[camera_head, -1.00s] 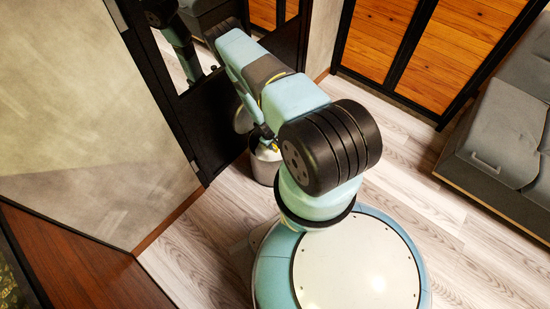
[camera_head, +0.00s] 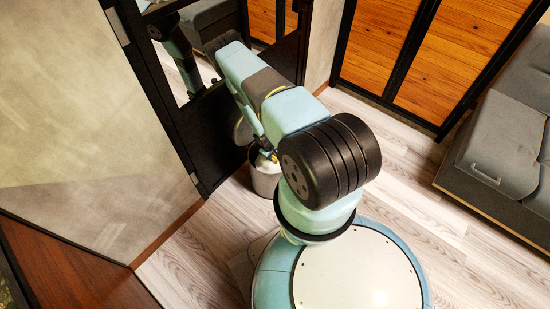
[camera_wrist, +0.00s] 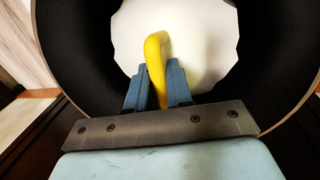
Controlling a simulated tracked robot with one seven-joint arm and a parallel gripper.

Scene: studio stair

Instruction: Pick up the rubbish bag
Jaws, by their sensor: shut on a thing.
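In the wrist view, a white rubbish bag (camera_wrist: 206,43) fills the middle of a dark round bin opening. A yellow loop (camera_wrist: 155,50) stands up from the bag. My gripper (camera_wrist: 155,88) has its two blue fingers on either side of the yellow loop and is shut on it. In the head view, the grey metal bin (camera_head: 265,181) stands on the floor under my arm's end, and a little of the white bag (camera_head: 264,163) shows at its top. My arm hides most of the gripper there.
A black-framed mirror panel (camera_head: 215,135) and a plain wall (camera_head: 95,120) stand close on the left. Wooden panels (camera_head: 450,50) are at the back. A grey sofa (camera_head: 500,150) is on the right. Wooden floor (camera_head: 400,150) is clear between sofa and bin.

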